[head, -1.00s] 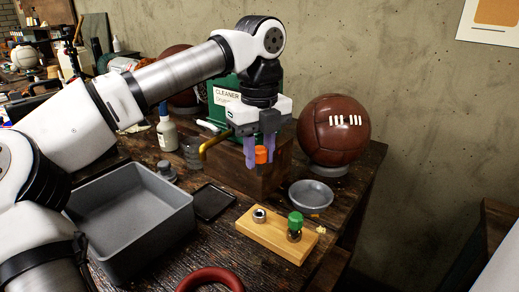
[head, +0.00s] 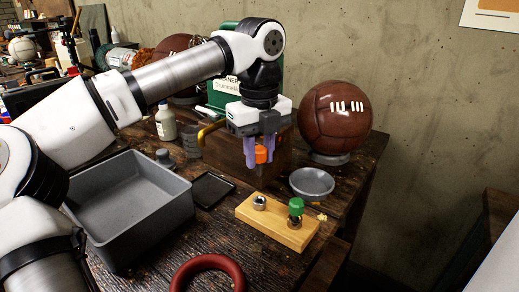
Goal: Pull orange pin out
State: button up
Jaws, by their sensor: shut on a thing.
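The orange pin (head: 261,154) is between the purple fingers of my gripper (head: 260,158), which is shut on it. Only the pin's orange head shows clearly; any shaft below it is hard to make out. My gripper points down and hangs behind and above the light wooden block (head: 272,227). The block has an open metal-ringed socket (head: 259,202) at its left and a green-topped pin (head: 296,206) standing in its right side. The orange pin is apart from the block.
A grey bin (head: 130,210) stands left of the block, with a black tray (head: 213,190) between. A metal dish (head: 312,182) lies behind the block at right. A brown leather ball (head: 335,115) stands farther back. A red ring (head: 208,268) lies in front.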

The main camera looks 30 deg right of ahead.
jog(key=shift+f+b, duration=0.6)
jog(key=shift+f, duration=0.45)
